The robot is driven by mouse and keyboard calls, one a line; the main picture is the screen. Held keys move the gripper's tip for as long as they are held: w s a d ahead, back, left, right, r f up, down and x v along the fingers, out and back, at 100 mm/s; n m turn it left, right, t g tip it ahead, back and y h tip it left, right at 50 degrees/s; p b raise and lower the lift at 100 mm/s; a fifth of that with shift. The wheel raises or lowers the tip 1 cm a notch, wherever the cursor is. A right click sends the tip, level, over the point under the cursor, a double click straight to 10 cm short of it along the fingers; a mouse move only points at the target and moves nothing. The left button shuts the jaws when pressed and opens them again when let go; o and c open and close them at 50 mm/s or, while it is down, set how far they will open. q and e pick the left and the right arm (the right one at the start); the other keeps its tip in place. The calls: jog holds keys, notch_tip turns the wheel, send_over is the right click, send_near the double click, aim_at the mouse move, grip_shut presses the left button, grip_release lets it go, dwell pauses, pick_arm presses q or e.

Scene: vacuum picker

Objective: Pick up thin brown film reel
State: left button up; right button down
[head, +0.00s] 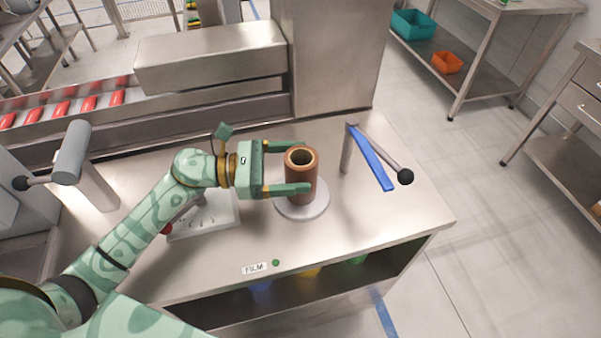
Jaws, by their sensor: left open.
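The thin brown film reel (301,178) stands upright on a round light grey disc (317,208) on the steel counter. It is a hollow tube with its open top showing. My left gripper (305,166) is open and level, coming in from the left. Its two green fingers lie on either side of the reel's upper part, one behind it and one in front. I cannot tell whether either finger touches it. The far side of the reel is hidden. My right gripper is not in the view.
A lever with a blue bar (372,158) and black knob stands close right of the reel. A grey box with a red button (205,215) is on the left. A steel housing (335,55) rises behind.

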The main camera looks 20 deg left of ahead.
aim_at(310, 165)
pick_arm(q)
jog(key=x, duration=0.3)
jog(key=shift+d, duration=0.2)
jog(key=c, duration=1.2)
jog(key=shift+r, duration=0.1)
